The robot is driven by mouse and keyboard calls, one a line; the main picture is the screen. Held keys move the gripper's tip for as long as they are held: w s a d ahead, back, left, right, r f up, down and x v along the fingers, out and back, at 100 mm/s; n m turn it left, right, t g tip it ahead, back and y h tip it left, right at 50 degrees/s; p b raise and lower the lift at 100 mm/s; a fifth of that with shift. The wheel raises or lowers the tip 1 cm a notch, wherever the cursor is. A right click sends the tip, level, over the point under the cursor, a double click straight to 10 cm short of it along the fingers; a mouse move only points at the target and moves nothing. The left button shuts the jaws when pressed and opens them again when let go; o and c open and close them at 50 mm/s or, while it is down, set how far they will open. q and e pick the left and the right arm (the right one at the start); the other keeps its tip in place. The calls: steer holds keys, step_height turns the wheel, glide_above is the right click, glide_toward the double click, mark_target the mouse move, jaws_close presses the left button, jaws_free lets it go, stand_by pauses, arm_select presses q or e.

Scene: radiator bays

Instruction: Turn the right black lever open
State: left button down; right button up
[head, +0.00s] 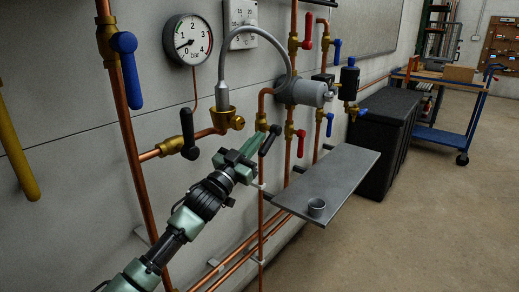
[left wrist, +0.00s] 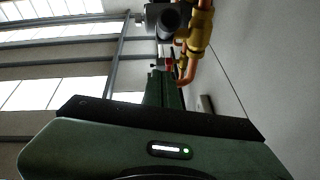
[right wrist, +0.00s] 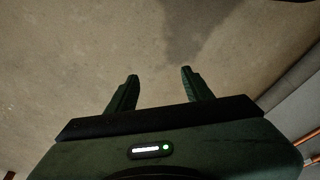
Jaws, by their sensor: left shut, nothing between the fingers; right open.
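The right black lever (head: 270,140) sits on a brass valve (head: 261,122) on a vertical copper pipe and slants down to the left. My left gripper (head: 254,143) is shut and empty, its fingertips close to the lever's left side. I cannot tell whether they touch. In the left wrist view the shut fingers (left wrist: 164,77) point toward a dark round lever end (left wrist: 163,20) beside brass fittings (left wrist: 200,33). The left black lever (head: 188,134) stands nearly upright on its own valve. My right gripper (right wrist: 159,76) is open and empty above bare floor in the right wrist view.
A pressure gauge (head: 187,40), a blue lever (head: 127,70) and red levers (head: 300,143) are around. A black box (head: 385,135) stands farther back. Floor at right is clear.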

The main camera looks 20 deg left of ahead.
mark_target(269, 141)
arm_select(q)
steer(key=w+f+b, duration=0.1)
steer(key=w+f, duration=0.1)
steer(key=f, duration=0.1)
steer(key=shift+w+f, duration=0.1)
steer(key=shift+w, duration=0.1)
arm_select(e)
steer(key=v, duration=0.4)
steer(key=shift+w, duration=0.25)
arm_select(q)
steer(key=shift+f+b, duration=0.25)
steer(key=shift+b, duration=0.55)
arm_select(e)
steer(key=r, duration=0.1)
steer(key=s+r, duration=0.1)
steer(key=r, duration=0.1)
steer(key=shift+s+d+r+t, duration=0.1)
steer(key=shift+d+r+t, duration=0.05)
steer(key=shift+r+t, duration=0.15)
arm_select(q)
steer(key=shift+f+t+b, duration=0.2)
steer(key=shift+t+b, duration=0.2)
steer(key=shift+b, duration=0.3)
arm_select(e)
steer(key=shift+f, duration=0.7)
